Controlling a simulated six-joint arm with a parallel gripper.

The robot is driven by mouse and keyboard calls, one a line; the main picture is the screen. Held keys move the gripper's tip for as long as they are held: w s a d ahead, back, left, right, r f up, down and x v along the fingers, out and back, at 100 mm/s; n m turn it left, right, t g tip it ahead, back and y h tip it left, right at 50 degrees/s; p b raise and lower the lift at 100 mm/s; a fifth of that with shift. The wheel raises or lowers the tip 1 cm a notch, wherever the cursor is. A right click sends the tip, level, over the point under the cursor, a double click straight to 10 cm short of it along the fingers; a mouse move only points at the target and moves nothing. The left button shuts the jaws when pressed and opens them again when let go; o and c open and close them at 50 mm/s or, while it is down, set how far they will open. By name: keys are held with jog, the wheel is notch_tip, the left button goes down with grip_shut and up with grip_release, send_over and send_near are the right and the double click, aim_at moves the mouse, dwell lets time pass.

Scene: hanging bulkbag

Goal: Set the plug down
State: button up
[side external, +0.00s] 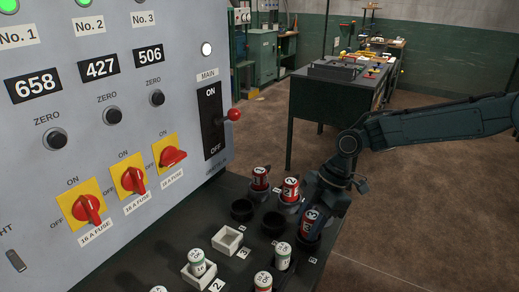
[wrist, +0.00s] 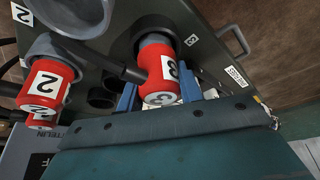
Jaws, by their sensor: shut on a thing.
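A red plug marked 3 (side external: 308,222) is between the fingers of my gripper (side external: 318,205) at the right edge of the dark bench. The plug also shows in the wrist view (wrist: 165,82), with a blue finger on each side of it. My gripper (wrist: 158,95) is shut on it. The far grey end of the plug points into a round holder (wrist: 138,35); I cannot tell whether it is fully seated. In the side view the gripper partly hides the plug and its holder.
Two other red plugs, (side external: 260,178) and (side external: 290,188), stand in holders close behind. Empty dark cups (side external: 242,210) and a white square holder (side external: 228,238) are to the left. White-and-green fuses (side external: 283,255) stand in front. A control panel (side external: 100,120) rises at left.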

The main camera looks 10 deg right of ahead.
jog(key=shift+f, duration=0.2)
jog(key=o, duration=1.1)
jog(key=shift+c, duration=0.2)
jog(key=shift+r, duration=0.1)
jog(key=v, duration=1.2)
jog(key=shift+r, duration=0.2)
